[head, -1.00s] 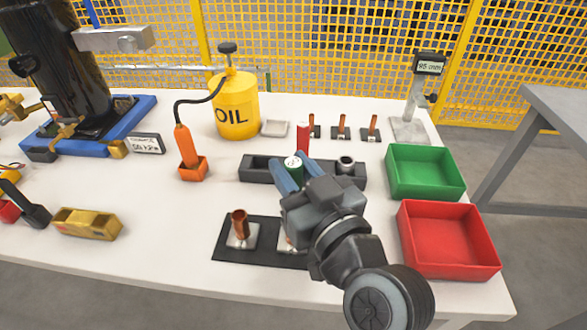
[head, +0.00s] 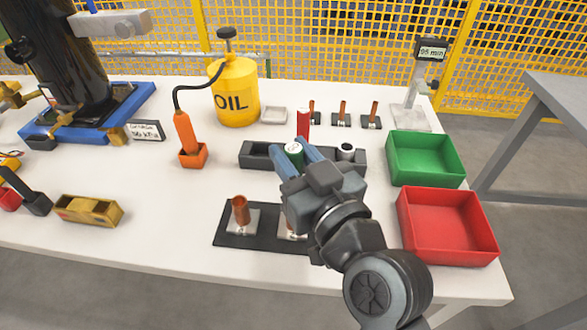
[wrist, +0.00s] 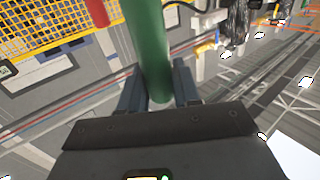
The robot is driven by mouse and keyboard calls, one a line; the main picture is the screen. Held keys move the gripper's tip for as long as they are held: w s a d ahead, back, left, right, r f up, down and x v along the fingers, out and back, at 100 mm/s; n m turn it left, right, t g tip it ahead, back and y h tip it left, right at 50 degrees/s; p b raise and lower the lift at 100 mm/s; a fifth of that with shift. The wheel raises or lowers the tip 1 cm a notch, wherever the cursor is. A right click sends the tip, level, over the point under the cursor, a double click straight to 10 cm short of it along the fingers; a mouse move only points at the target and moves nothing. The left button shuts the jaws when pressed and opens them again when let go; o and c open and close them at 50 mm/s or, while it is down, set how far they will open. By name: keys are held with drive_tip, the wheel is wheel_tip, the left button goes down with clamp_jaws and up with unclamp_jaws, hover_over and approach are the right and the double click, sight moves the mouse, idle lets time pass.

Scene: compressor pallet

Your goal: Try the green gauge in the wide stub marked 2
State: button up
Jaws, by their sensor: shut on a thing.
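The green gauge (head: 293,150) is upright between the fingers of my gripper (head: 296,160), which is shut on it at the dark rack (head: 262,148). Whether its lower end still sits in the rack is hidden. In the wrist view the green gauge (wrist: 148,45) stands between the two fingers (wrist: 160,88). At the front, a black plate (head: 262,256) carries wide copper stubs. The left stub (head: 240,212) is open at the top. Another stub (head: 290,232) is mostly hidden by my gripper, and I cannot read the marks.
A red gauge (head: 303,122) stands just behind my gripper. A dark gauge with a pale top (head: 347,150) is at the rack's right. Thin copper stubs (head: 342,110) stand behind. A green bin (head: 425,160) and red bin (head: 447,226) are at right, an oil can (head: 237,95) back left.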

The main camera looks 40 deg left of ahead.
drive_tip(key=shift+r+p, duration=1.5)
drive_tip(key=shift+r, duration=0.6)
drive_tip(key=shift+r+p, duration=1.4)
drive_tip(key=shift+r, duration=0.6)
drive_tip(key=shift+a, duration=0.1)
